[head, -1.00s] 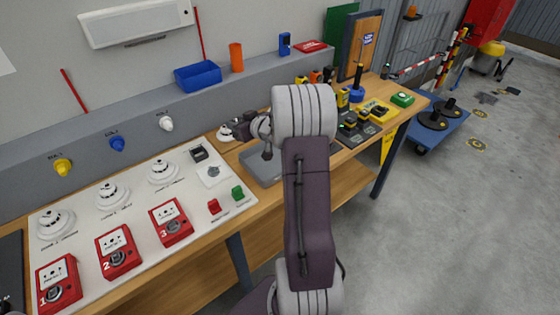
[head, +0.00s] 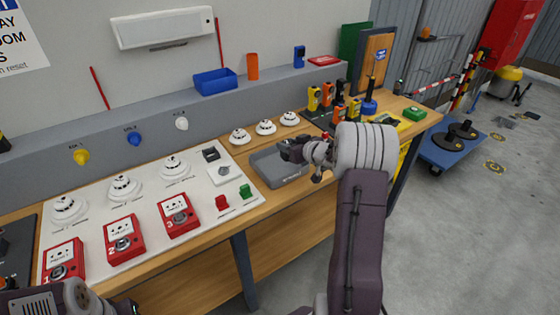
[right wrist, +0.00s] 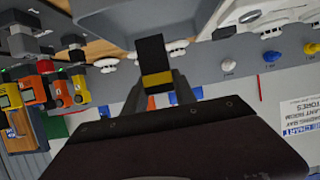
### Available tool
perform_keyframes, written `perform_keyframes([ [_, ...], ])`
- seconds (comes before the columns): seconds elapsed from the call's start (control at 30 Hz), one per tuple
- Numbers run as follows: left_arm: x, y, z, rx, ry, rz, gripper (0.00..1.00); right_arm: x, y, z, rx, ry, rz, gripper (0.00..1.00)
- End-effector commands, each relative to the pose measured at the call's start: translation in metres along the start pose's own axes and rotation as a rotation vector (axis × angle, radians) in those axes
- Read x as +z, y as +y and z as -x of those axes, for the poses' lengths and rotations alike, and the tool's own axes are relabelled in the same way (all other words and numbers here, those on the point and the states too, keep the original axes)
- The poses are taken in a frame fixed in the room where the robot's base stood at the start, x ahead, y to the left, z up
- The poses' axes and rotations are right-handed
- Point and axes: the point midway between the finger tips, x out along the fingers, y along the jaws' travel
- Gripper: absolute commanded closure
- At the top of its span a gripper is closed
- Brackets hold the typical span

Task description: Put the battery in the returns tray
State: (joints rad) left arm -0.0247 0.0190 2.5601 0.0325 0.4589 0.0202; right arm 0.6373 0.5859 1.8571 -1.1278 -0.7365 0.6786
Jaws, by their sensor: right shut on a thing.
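The battery (right wrist: 154,62), a black block with a yellow band, is held between the fingers of my right gripper (right wrist: 157,88) in the right wrist view. In the head view my right gripper (head: 287,150) is over the back right part of the grey returns tray (head: 262,180); the battery cannot be made out there. The tray's grey wall (right wrist: 150,22) fills the top of the right wrist view, just beyond the battery. I cannot tell whether they touch. Part of my left arm shows at the bottom left of the head view, its jaws out of sight.
Several white detectors (head: 266,127) stand behind the tray. The panel with red call points (head: 178,214) lies to its left. Yellow and orange handhelds (head: 327,95) stand in a rack to the right. A blue bin (head: 216,82) sits on the ledge.

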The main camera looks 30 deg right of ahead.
Motion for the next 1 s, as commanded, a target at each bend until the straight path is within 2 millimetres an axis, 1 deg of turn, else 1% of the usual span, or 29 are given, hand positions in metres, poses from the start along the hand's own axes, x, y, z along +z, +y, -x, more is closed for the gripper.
perform_keyframes([
  [0.03,0.0,0.0,-0.004,0.0,0.0,0.0,0.64,0.004,-0.006,-0.015,-0.005,0.002,0.0,1.0],
  [0.1,0.001,0.0,-0.006,0.0,0.0,0.0,0.64,0.005,-0.009,-0.028,-0.003,0.002,0.0,1.0],
  [0.2,0.001,0.0,-0.006,0.0,0.0,0.0,0.64,0.006,-0.012,-0.039,0.0,0.003,0.0,1.0],
  [0.3,0.001,0.0,-0.006,0.0,0.0,0.0,0.64,0.006,-0.013,-0.041,0.001,0.003,0.001,1.0],
  [0.37,0.001,0.0,-0.008,0.0,0.0,0.0,0.64,0.009,-0.012,-0.043,0.001,0.002,0.0,1.0],
  [0.5,0.002,0.0,-0.016,0.0,0.0,0.0,0.64,0.035,-0.012,-0.053,0.001,-0.001,-0.003,1.0],
  [0.57,0.002,0.0,-0.017,0.0,0.0,0.0,0.64,0.041,-0.012,-0.055,0.0,0.001,-0.002,1.0],
  [0.83,0.002,0.0,-0.017,0.0,0.0,0.0,0.64,0.043,-0.012,-0.056,0.001,0.003,0.0,1.0],
  [0.97,0.002,0.0,-0.019,0.0,0.0,0.0,0.64,0.047,-0.012,-0.057,0.001,0.003,-0.001,1.0],
  [1.0,0.002,0.0,-0.019,0.0,0.0,0.0,0.64,0.048,-0.012,-0.058,0.001,0.001,-0.001,0.65],
])
